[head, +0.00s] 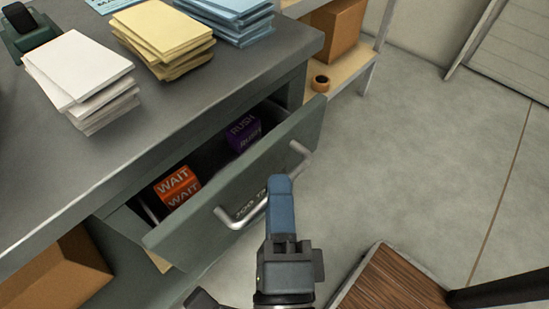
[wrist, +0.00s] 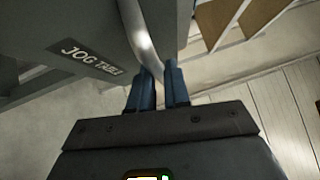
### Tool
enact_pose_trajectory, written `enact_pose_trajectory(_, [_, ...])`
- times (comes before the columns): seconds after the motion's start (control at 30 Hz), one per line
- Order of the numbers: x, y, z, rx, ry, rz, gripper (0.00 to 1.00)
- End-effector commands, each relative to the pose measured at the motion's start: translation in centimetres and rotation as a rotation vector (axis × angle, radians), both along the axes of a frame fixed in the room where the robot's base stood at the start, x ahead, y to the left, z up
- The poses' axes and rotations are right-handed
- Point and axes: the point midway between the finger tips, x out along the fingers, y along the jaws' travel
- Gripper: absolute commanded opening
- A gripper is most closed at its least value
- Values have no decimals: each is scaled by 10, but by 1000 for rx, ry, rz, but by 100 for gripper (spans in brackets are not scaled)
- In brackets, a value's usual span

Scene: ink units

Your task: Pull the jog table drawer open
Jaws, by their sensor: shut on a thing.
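The jog table drawer (head: 205,222) stands partly open in the grey-green desk, its front pulled out from the body. Its label also shows in the wrist view (wrist: 90,58). A long metal bar handle (head: 232,222) runs across the drawer front; in the wrist view the handle (wrist: 145,50) passes between my blue fingers. My gripper (head: 280,188) is shut on the handle, in front of the drawer's middle. In the wrist view my gripper (wrist: 157,88) has one finger on each side of the bar. The finger contact is partly hidden in the head view.
An orange WAIT block (head: 177,186) and a purple RUSH block (head: 243,132) lie inside the drawer. White (head: 80,75), yellow (head: 165,38) and blue (head: 225,15) paper stacks stand on the desktop. A brown wooden-topped thing (head: 390,285) stands at lower right. Floor right of the drawer is clear.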

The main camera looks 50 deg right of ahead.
Motion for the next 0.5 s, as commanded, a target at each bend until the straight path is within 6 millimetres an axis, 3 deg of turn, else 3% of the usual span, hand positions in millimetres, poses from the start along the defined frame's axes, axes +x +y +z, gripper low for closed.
enact_pose_trajectory(0.2, [-57,12,0,0,9,4,0])
enact_pose_trajectory(0.5, [-121,11,0,-1,7,4,0])
